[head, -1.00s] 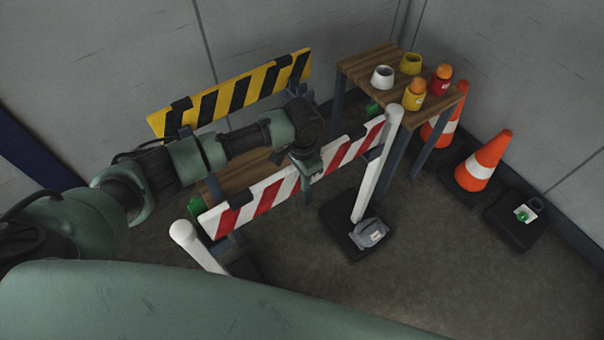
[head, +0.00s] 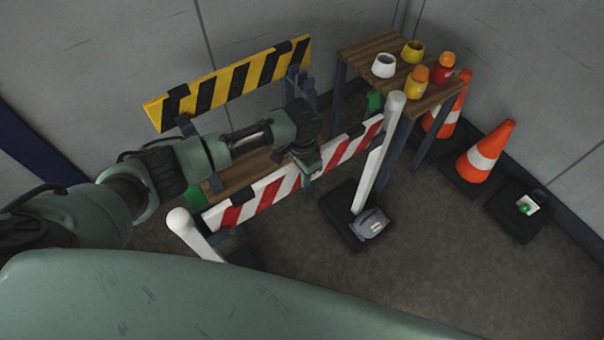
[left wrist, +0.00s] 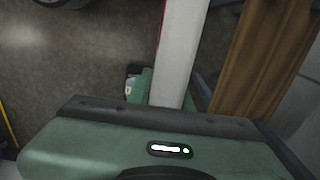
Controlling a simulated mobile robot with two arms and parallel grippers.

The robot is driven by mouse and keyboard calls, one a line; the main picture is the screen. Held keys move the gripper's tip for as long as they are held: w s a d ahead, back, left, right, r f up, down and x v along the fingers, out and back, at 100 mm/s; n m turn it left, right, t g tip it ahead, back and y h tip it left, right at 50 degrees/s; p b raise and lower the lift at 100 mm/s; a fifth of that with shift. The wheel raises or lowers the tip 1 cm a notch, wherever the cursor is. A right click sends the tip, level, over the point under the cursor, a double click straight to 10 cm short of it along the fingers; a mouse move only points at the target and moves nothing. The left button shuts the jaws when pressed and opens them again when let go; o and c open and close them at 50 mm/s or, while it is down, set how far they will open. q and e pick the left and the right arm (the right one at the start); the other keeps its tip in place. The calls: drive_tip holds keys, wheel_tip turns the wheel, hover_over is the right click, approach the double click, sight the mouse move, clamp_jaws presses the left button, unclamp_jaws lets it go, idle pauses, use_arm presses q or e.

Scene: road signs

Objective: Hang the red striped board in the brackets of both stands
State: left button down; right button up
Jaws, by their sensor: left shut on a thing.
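The red and white striped board (head: 250,203) spans between two white posts, the left stand (head: 190,232) and the right stand (head: 378,160). My left gripper (head: 306,168) is shut on the board's upper edge near its middle. In the left wrist view the board (left wrist: 181,50) shows nearly edge-on, running away from my gripper. Its right end is close beside the right post, just below the post's top. Its left end is close to the left post. Dark bracket parts show behind the ends, but I cannot tell whether the board is seated. My right gripper is not in view.
A yellow and black striped board (head: 235,82) stands behind my arm. A wooden table (head: 357,50) holds pots and bottles at the back. Orange cones (head: 485,150) stand at the right. A grey weight (head: 371,224) lies on the right stand's base. The floor at front right is clear.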

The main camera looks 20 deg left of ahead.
use_arm(q)
drive_tip(key=shift+f, duration=0.1)
idle(0.4)
drive_tip(key=c, duration=1.2)
unclamp_jaws()
drive_tip(key=shift+f, duration=0.15)
drive_tip(key=shift+r, duration=4)
